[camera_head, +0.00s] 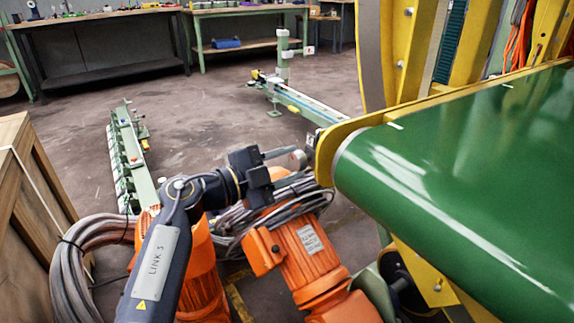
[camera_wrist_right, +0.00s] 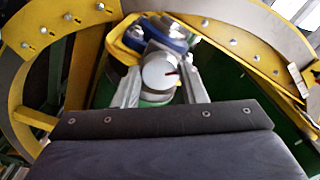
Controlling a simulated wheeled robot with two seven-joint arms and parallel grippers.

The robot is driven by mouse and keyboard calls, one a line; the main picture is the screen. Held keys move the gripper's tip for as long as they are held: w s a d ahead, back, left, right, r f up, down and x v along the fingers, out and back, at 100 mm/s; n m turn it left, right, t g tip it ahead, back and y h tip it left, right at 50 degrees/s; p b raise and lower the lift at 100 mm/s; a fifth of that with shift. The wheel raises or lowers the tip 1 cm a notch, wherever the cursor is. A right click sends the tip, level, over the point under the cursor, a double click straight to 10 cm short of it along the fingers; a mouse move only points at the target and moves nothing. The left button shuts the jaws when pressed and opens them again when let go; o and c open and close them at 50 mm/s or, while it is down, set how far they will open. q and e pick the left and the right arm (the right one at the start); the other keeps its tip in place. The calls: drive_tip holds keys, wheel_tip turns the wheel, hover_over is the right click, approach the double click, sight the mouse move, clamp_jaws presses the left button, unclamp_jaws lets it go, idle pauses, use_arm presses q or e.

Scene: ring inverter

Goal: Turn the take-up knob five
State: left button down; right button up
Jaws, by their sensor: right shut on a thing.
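The take-up knob (camera_wrist_right: 158,72) is a round grey cap with a small red mark near its right rim. It sits between the two pale fingers of my right gripper (camera_wrist_right: 160,84) in the wrist view. In the head view my right gripper (camera_head: 286,157) reaches toward the yellow end plate of the green belt (camera_head: 450,170), its fingers closed around the grey knob (camera_head: 297,159). The knob's far side is hidden behind its face. My left gripper is not in view.
Orange motor units (camera_head: 308,250) and looped grey cables (camera_head: 88,250) lie below and beside my arm. A wooden crate (camera_head: 30,180) stands at the left. A green rail frame (camera_head: 135,160) lies on the floor, with open floor behind it. Workbenches (camera_head: 100,50) line the back.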

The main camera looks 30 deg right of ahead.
drive_tip(key=o, duration=1)
drive_tip(key=a+p, duration=0.2)
drive_tip(key=a, duration=0.5)
drive_tip(key=shift+s+a+p, duration=0.35)
drive_tip(key=shift+a+p, duration=0.05)
